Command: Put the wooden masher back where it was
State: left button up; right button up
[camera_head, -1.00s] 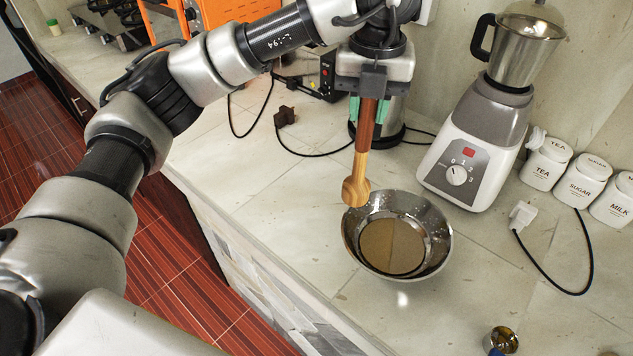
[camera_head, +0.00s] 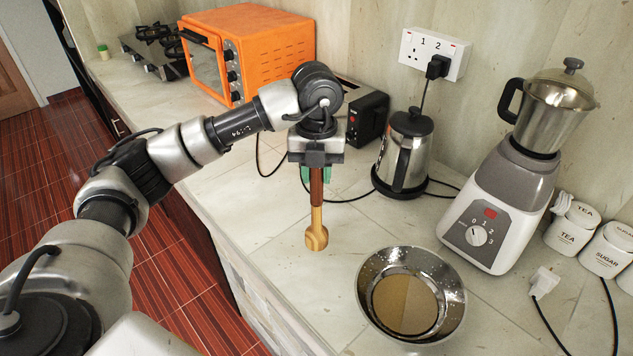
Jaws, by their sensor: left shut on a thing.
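The wooden masher (camera_head: 316,222) hangs upright, dark handle up and pale rounded head down. My left gripper (camera_head: 316,176) is shut on the upper part of its handle, with green finger pads at its sides. The masher head is left of the metal bowl (camera_head: 455,309) and appears clear of it. I cannot tell exactly how high the head is over the counter. The bowl holds a flat brownish content. My right gripper is not in view.
A kettle (camera_head: 404,150) stands on its base behind and right of the masher. A blender (camera_head: 507,195) and white canisters (camera_head: 574,229) are at the right. A black toaster (camera_head: 368,116), orange oven (camera_head: 255,52) and stove (camera_head: 150,45) are farther back. Bare counter (camera_head: 270,221) lies around the masher.

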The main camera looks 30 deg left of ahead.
aim_at(316, 204)
pick_arm(q)
notch_tip(316, 204, down, 3)
jog(key=shift+f+p, duration=0.2)
jog(key=shift+p, duration=0.4)
jog(key=shift+f, duration=0.2)
jog(key=shift+f+b, duration=0.25)
jog(key=shift+b, duration=0.05)
jog(key=o, duration=0.9)
jog(key=shift+r, duration=0.1)
